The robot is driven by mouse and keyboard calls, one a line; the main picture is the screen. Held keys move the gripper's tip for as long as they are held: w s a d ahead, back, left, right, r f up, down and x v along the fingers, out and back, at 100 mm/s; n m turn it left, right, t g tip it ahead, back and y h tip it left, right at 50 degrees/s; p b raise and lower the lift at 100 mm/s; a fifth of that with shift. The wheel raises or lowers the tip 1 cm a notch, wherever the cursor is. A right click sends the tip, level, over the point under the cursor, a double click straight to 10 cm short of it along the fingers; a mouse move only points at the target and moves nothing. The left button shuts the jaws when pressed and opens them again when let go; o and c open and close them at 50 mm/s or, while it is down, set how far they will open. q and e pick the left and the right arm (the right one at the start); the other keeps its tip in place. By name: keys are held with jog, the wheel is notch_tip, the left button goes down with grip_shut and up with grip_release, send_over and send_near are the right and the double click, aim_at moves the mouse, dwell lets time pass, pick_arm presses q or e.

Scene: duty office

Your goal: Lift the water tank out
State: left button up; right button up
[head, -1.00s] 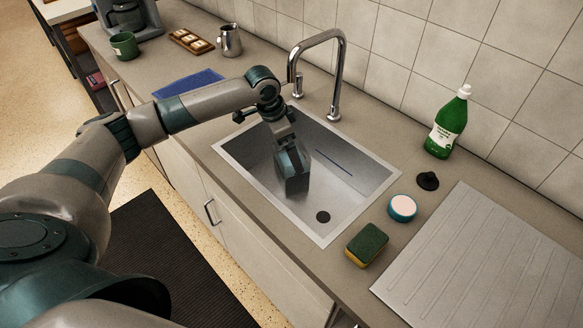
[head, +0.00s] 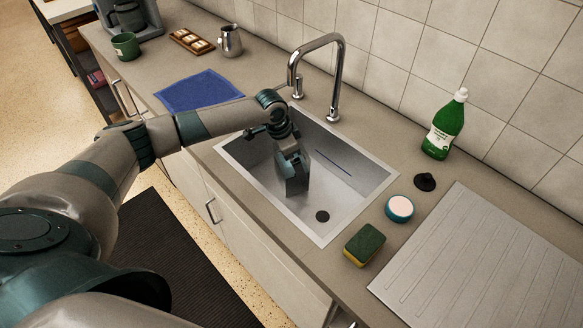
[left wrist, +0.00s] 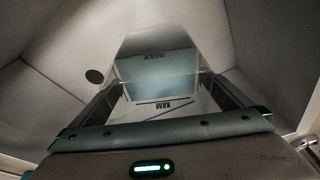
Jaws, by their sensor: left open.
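The water tank (head: 297,187) is a small grey, see-through box standing in the sink (head: 345,187). In the left wrist view the water tank (left wrist: 158,72) shows its bluish inside and a dark MAX marking. My left gripper (head: 294,166) points down into the sink, right over the tank. In the left wrist view the open fingers of my left gripper (left wrist: 163,88) stand on either side of the tank; I cannot tell whether they touch it. The gripper hides part of the tank in the head view. My right gripper is not in view.
The faucet (head: 337,75) arches at the sink's back edge. A sponge (head: 365,245), a round tub (head: 399,208), a black plug (head: 425,182) and a green bottle (head: 445,127) stand right of the sink. A blue cloth (head: 200,90) lies left of it.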

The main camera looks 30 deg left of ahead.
pick_arm(q)
jog(key=shift+f, duration=0.55)
jog(key=c, duration=1.4)
jog(key=shift+w+r, duration=0.1)
jog(key=shift+w, duration=0.05)
jog(key=c, duration=0.3)
jog(key=shift+r, duration=0.15)
jog(key=shift+c, duration=0.2)
